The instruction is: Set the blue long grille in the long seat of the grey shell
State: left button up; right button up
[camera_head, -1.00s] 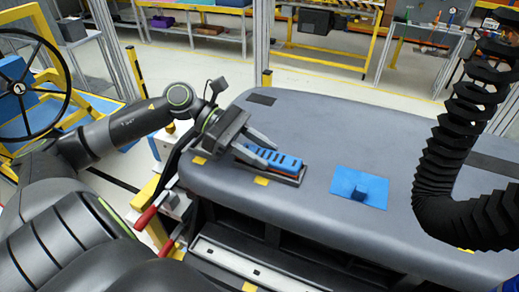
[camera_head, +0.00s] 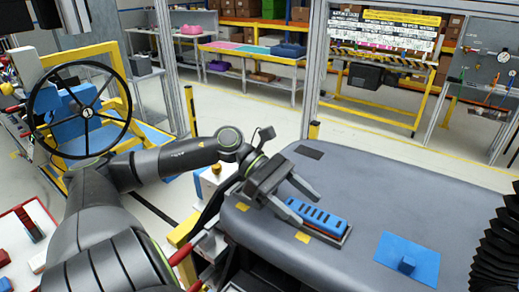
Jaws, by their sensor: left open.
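The blue long grille (camera_head: 322,219), a slotted bar, lies in a dark long recess with a reddish edge on top of the grey shell (camera_head: 345,173), near its front left. It looks flat and lined up with the recess; whether it is fully down I cannot tell. My left gripper (camera_head: 309,209) is open over the grille's left part. One finger shows on its far side and one on its near side, and I see no clear grip. My right gripper is out of view.
A blue plate with a raised knob (camera_head: 408,262) lies on the shell to the right. A black ribbed hose (camera_head: 497,245) hangs at the right edge. A steering wheel (camera_head: 84,115) stands at the left. The shell's far middle is clear.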

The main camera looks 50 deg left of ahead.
pick_arm(q)
jog(key=p+v, duration=0.8)
jog(key=v, duration=0.8)
jog(key=shift+d, duration=0.1)
jog(key=shift+s, duration=0.1)
